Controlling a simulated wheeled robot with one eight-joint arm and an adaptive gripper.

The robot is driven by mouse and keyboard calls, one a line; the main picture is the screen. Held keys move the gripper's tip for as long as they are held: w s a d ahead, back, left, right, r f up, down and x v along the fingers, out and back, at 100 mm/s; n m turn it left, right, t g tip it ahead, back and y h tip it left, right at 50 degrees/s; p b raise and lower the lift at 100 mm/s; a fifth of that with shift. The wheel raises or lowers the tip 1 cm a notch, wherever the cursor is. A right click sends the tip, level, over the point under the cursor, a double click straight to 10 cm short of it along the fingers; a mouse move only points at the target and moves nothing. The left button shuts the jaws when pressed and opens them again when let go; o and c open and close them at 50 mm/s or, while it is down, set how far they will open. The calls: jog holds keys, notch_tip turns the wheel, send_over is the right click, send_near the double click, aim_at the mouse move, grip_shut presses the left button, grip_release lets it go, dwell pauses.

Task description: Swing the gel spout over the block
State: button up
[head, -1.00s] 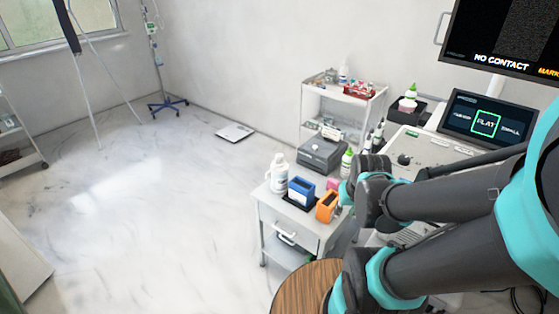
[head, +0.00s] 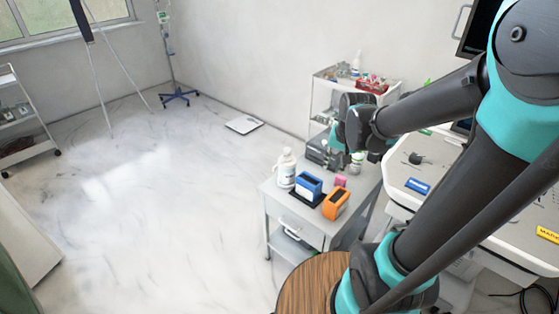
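A white pump bottle (head: 287,170) stands upright at the back left of the small grey cart (head: 272,212). Its spout is too small to tell which way it points. To its right are a blue block-like holder (head: 308,186) on a dark pad, an orange one (head: 336,204) and a small pink block (head: 340,181). My gripper end (head: 340,136) is above the back of this cart, behind and right of the bottle and apart from it. My wrist hides the fingers, so their opening does not show.
A grey box device (head: 318,152) and a partly hidden white bottle (head: 357,161) are under my wrist. A white shelf trolley (head: 318,100) stands behind. The ultrasound console (head: 450,190) is at right, a round wooden top (head: 305,287) in front.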

jog(key=w+a+r+m+g, duration=0.1)
jog(key=w+a+r+m, duration=0.25)
jog(key=w+a, duration=0.55)
jog(key=m, duration=0.1)
send_near(279, 164)
jog(key=x, duration=0.7)
jog(key=shift+f+g+y, duration=0.2)
jog(key=shift+g+y, duration=0.2)
jog(key=shift+w+a, duration=0.1)
jog(key=shift+w, duration=0.05)
grip_shut()
